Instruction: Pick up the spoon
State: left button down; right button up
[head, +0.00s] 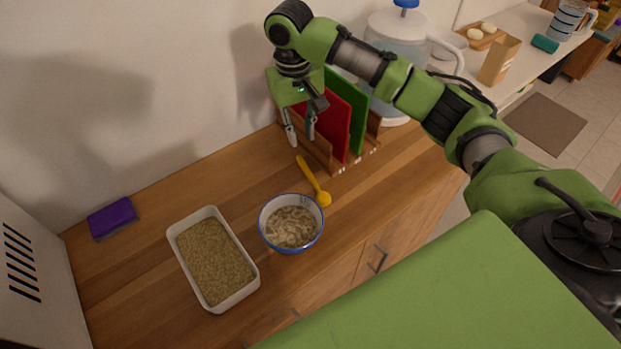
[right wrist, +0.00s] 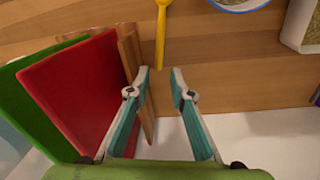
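A yellow spoon (head: 313,182) lies on the wooden counter between the blue-rimmed bowl and the board rack in the head view. In the right wrist view the spoon's handle (right wrist: 162,32) points down toward the gap between my fingers. My right gripper (head: 300,138) is open and empty, above the counter beside the rack, behind the spoon's handle end. In the right wrist view its fingertips (right wrist: 161,76) are apart, with bare counter between them. My left gripper is not in view.
A bowl (head: 266,232) of pale food and a white tray (head: 256,283) of grain stand near the spoon. A wooden rack (head: 373,135) holds a red board (head: 336,120) and a green board (head: 357,112) close to my right gripper. A purple sponge (head: 112,218) lies left.

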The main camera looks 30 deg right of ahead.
send_over(305, 166)
jog(key=f, duration=0.5)
jog(key=shift+w+a+f, duration=0.2)
jog(key=shift+a+f, duration=0.05)
jog(key=shift+f, duration=0.15)
jog(key=shift+s+f+p, duration=0.1)
jog(key=shift+f+p, duration=0.25)
jog(key=shift+f, duration=0.15)
jog(key=f, duration=0.4)
jog(key=shift+d+f+p, duration=0.2)
jog(key=shift+d+p, duration=0.05)
jog(key=shift+p, duration=0.1)
grip_shut()
